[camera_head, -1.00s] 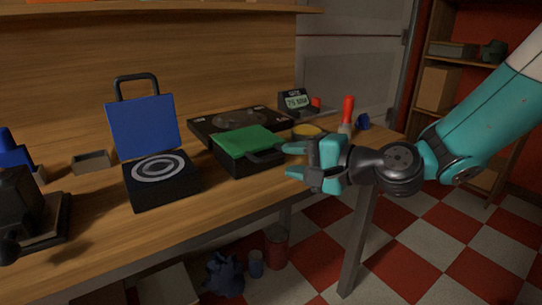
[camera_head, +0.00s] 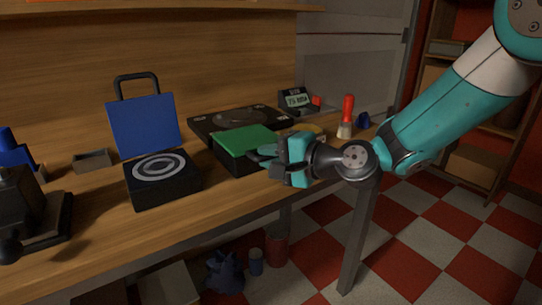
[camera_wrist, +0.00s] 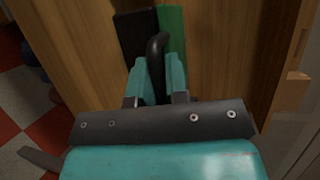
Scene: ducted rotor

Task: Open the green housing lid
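The lid's black handle (camera_wrist: 157,48) sticks out from the near right side. My gripper (camera_wrist: 160,77) is at the handle, with one teal finger on each side of it. The fingers look closed against the handle, with no clear gap. In the body camera view my gripper (camera_head: 268,158) hides most of the handle.
A second black box with a raised blue lid (camera_head: 144,126) stands to the left. A flat black unit (camera_head: 240,118) lies behind, with a small display (camera_head: 297,100) beyond it. A red-handled tool (camera_head: 347,112) stands to the right. A yellow round item (camera_head: 316,130) is partly hidden behind my gripper.

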